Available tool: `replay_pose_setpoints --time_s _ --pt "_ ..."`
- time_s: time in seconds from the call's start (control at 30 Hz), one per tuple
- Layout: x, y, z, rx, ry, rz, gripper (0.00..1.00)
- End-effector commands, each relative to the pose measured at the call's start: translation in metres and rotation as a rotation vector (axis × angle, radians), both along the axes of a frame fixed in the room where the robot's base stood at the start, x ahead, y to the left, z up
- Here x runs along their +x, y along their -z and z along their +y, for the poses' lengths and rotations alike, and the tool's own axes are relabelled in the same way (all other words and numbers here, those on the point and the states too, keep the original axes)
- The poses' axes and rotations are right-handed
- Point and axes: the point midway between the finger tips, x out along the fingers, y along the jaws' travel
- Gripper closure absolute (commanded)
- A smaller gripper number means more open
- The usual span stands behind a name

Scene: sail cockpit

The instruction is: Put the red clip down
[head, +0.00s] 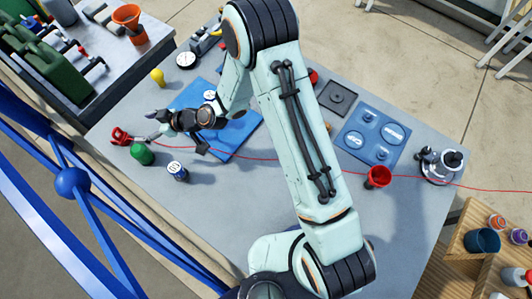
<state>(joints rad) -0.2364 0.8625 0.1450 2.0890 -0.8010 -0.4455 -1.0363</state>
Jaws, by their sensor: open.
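A red piece with a greyish end, which looks like the red clip (120,137), lies at the left edge of the grey table. My gripper (155,127) reaches in from the right, low over the table, with its dark fingers pointing left toward it. The jaws are open. The red piece shows just beyond the fingertips, and a small gap seems to separate them. Contact cannot be told at this size. A thin red line (310,160) runs across the table to the right, partly behind my arm.
A green object (143,154) and a blue-and-white can (177,171) stand close below my gripper. A yellow bulb-shaped object (158,76) stands above it. A blue mat (233,142) lies under my forearm. A red cup (378,177) and a blue panel (369,136) are at right.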

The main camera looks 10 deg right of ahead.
Motion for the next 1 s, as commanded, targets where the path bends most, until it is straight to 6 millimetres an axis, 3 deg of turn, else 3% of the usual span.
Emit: replay_pose_setpoints --time_s 0.13,0.27,0.4,0.5,0.6,0.7,0.8,1.0 --pt "-0.013 -0.046 -0.054 -0.193 0.002 0.116 0.41" --pt "-0.043 -0.079 -0.128 -0.409 0.142 0.296 0.41" --pt "-0.096 -0.111 -0.210 -0.585 0.422 0.521 0.41" --pt "-0.140 -0.127 -0.253 -0.649 0.633 0.676 0.41" --pt "-0.178 -0.136 -0.279 -0.671 0.805 0.802 0.41" --pt "-0.203 -0.141 -0.291 -0.677 0.909 0.883 0.41" --pt "-0.214 -0.142 -0.296 -0.677 0.956 0.922 0.41" --pt "-0.215 -0.142 -0.297 -0.678 0.961 0.928 0.41"
